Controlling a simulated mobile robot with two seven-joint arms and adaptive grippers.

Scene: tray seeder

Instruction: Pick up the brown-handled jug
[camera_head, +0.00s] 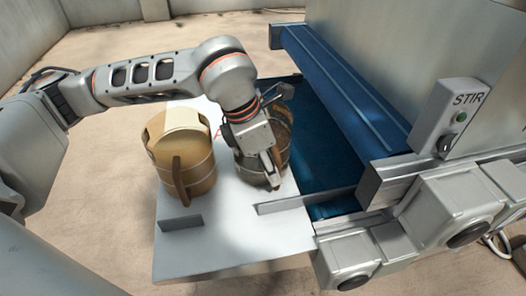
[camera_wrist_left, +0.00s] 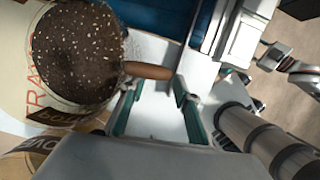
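A jug (camera_head: 247,168) holding dark, white-flecked soil stands on the white table, partly hidden by my left arm. In the left wrist view the soil-filled jug (camera_wrist_left: 35,85) is at the upper left, with its brown handle (camera_wrist_left: 148,70) sticking out toward my left gripper. My left gripper (camera_head: 272,176) is at the handle side of this jug. In the wrist view its two fingers (camera_wrist_left: 158,90) are apart, with the handle just at or beyond the tips. Contact cannot be told. A tan jug (camera_head: 200,165) with a brownish handle stands to the left. My right gripper is not seen.
The white table (camera_head: 225,240) has low metal stops (camera_head: 181,223) near its front. A blue conveyor bed and machine frame (camera_head: 345,95) border the table on the right. A STIR button box (camera_head: 452,115) is mounted there. The table's front is clear.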

